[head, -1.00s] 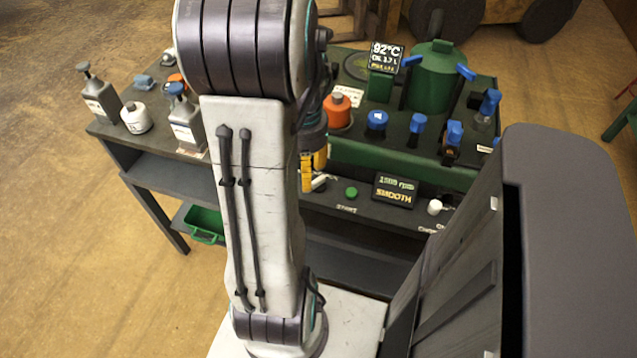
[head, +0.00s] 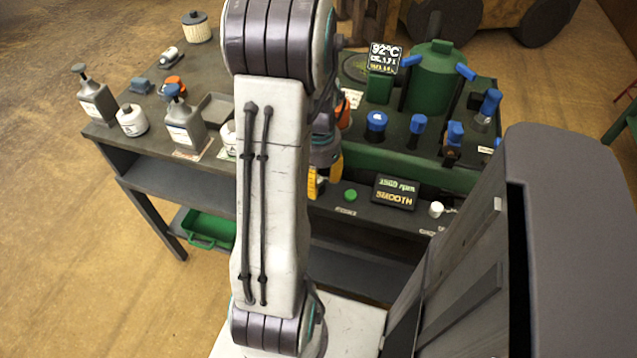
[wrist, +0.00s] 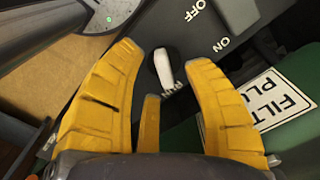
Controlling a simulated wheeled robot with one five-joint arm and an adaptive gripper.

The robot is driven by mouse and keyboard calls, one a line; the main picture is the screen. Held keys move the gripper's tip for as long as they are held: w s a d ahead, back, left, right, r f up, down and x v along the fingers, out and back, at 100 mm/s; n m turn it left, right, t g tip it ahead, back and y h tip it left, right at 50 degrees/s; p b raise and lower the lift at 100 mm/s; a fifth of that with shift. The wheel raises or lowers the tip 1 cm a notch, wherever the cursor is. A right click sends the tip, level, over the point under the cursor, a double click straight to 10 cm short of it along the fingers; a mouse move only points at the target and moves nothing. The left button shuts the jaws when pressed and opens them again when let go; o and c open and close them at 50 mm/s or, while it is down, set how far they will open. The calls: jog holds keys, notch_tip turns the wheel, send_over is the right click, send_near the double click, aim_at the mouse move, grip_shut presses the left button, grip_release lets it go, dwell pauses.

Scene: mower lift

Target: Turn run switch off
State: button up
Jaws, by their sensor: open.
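The run switch (wrist: 163,68) is a white lever on a dark panel in the wrist view. "OFF" and "ON" are printed beyond it, and "RUN" near its base is partly covered. My gripper (wrist: 163,56) is open, with its yellow fingers on either side of the lever. I see a gap between the lever and each finger; nothing is held. In the head view, my gripper (head: 325,182) is low at the bench's front panel, left of the green start button (head: 350,195). My arm and fingers hide the switch there.
Bottles (head: 185,125) stand on the left of the bench. A green tank (head: 436,75) and several blue-capped parts stand at the back right. A tall grey cabinet (head: 575,200) is close on the right.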

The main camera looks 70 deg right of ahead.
jog(key=shift+f, duration=0.65)
jog(key=shift+c, duration=0.2)
grip_shut()
